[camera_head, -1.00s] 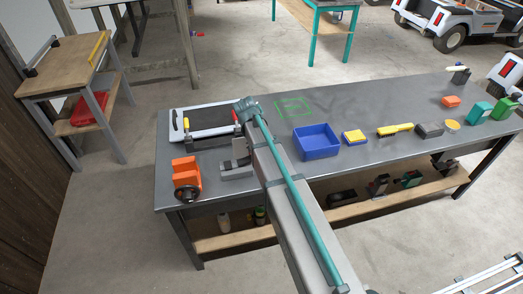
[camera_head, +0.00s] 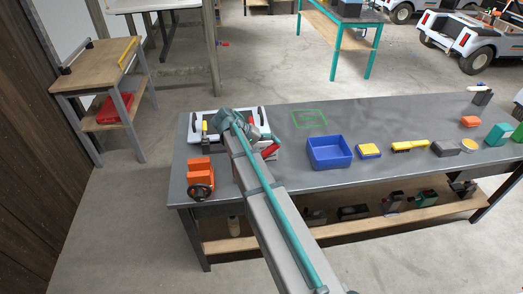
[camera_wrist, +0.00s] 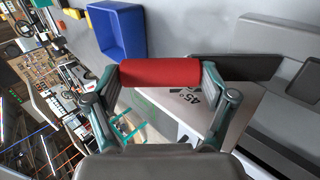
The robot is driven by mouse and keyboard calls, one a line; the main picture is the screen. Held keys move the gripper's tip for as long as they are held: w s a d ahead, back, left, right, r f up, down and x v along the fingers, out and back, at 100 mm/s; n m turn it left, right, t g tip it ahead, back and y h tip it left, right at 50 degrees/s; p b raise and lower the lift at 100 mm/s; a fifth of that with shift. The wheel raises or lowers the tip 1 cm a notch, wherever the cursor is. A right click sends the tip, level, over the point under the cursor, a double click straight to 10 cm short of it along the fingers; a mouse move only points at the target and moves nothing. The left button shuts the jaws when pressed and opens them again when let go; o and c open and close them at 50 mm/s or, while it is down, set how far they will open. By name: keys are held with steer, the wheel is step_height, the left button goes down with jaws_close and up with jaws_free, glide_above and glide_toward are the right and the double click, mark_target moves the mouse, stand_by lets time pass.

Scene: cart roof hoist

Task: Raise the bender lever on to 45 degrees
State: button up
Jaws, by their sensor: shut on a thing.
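In the wrist view, the bender lever's red cylindrical grip (camera_wrist: 160,73) lies crosswise between the two fingers of my gripper (camera_wrist: 160,78). The fingers are shut on it, one at each end. A light plate with a black "45°" mark (camera_wrist: 190,97) shows just below and behind the grip. Grey bender parts (camera_wrist: 240,67) are to the right. In the head view, a red piece (camera_head: 269,152) shows just right of my arm, at the left part of the bench. My arm hides most of the bender and my fingers there, so the lever's angle cannot be told.
The blue bin (camera_head: 329,165) stands on the grey bench (camera_head: 350,115) right of my arm. It also shows in the wrist view (camera_wrist: 106,30). An orange vise-like device (camera_head: 200,175) stands at the bench's left. A yellow-topped block (camera_head: 369,150) and other items lie further right.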

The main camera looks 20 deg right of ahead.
steer(key=shift+s+f, duration=0.1)
steer(key=o, duration=1.5)
steer(key=shift+o, duration=0.2)
steer(key=v, duration=1.2)
steer(key=shift+d, duration=0.1)
